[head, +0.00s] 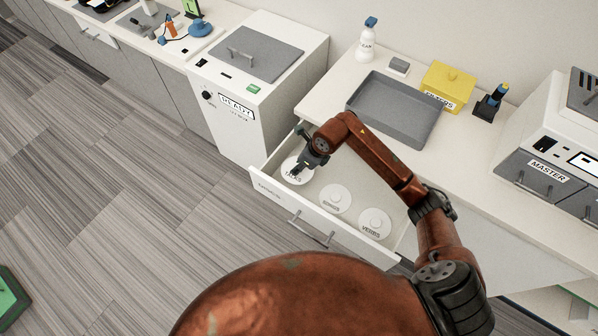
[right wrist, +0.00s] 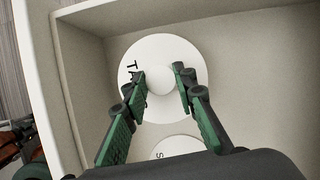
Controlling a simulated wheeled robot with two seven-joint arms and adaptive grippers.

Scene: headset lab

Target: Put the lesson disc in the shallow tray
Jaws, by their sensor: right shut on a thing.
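An open drawer (head: 385,246) holds three white round discs with knobs. My right gripper (head: 298,167) reaches down into its left end, onto the leftmost disc (head: 305,176). In the right wrist view my gripper's two fingers (right wrist: 160,77) are shut on the knob of this disc (right wrist: 160,48), whose label starts with "TA" and is partly hidden by a finger. The disc lies flat in the drawer, as far as I can tell. The shallow grey tray (head: 381,118) sits on the counter behind the drawer and looks empty. My left gripper is not in view.
The middle disc (head: 336,197) and the right disc (head: 374,222) lie in the drawer. A white bottle (head: 367,42), a small grey block (head: 399,66), a yellow box (head: 447,86) and a dark holder (head: 489,104) stand around the tray. A white READY cabinet (head: 255,85) stands left.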

